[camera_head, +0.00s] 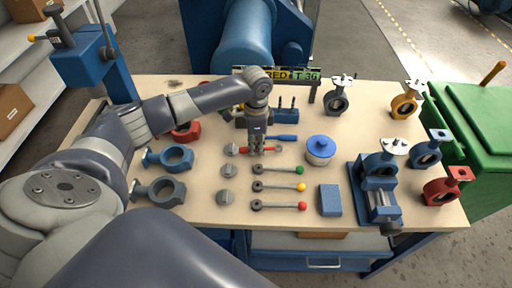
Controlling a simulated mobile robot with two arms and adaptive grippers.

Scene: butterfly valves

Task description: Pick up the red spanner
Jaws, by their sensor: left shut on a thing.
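The red spanner (271,149) lies crosswise at the middle of the bench, its ends showing left and right of my left gripper. My left gripper (257,152) points down over it and is shut on its middle. The fingers cover that part of the spanner. I cannot tell whether it is clear of the bench top. My right gripper is not in view.
A blue-handled tool (282,137) lies just behind the spanner. Levers with green (299,170), yellow and red knobs lie in front. A blue-lidded pot (320,148) stands to the right, near a blue vise (378,196). Valve bodies (178,158) stand on both sides.

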